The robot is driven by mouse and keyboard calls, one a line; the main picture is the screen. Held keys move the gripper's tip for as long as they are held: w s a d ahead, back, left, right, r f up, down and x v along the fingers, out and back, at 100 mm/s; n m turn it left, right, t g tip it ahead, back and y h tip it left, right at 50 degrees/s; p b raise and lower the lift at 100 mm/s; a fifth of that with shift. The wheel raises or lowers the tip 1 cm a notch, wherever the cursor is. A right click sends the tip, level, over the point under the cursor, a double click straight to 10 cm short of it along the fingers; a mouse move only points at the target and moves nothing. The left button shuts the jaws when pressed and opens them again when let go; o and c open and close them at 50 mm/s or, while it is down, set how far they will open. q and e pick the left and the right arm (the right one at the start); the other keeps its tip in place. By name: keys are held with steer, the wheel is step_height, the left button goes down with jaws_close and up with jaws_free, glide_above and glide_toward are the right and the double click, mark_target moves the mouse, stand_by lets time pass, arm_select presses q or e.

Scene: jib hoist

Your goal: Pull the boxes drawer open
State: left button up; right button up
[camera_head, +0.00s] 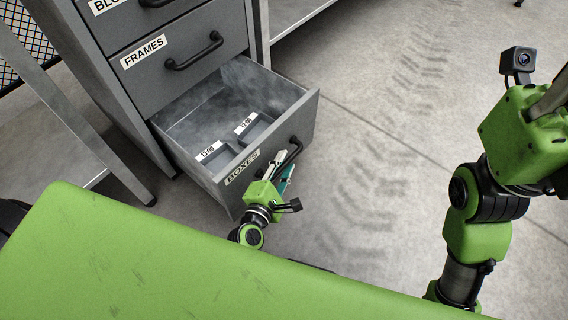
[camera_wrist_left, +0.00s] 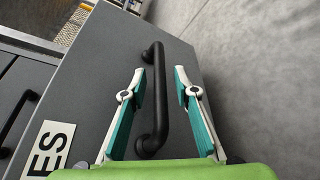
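The boxes drawer (camera_head: 262,165) is the lowest one in view of a grey cabinet, and it stands well out with its inside showing. Its front carries a BOXES label and a black bar handle (camera_head: 291,152). My left gripper (camera_head: 281,166) is at this handle. In the left wrist view the two teal-lined fingers (camera_wrist_left: 160,100) are apart, one on each side of the black handle (camera_wrist_left: 157,100), with gaps showing. My right arm is at the right in the head view; its fingers are not in view.
Inside the drawer are small grey bins (camera_head: 252,127) with number labels. The closed FRAMES drawer (camera_head: 170,65) is above. A metal shelf or bench leg (camera_head: 135,185) stands left of the cabinet. The concrete floor (camera_head: 390,130) to the right is clear.

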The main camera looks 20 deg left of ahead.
arm_select(q)
steer(key=v, duration=0.8)
stand_by(0.5)
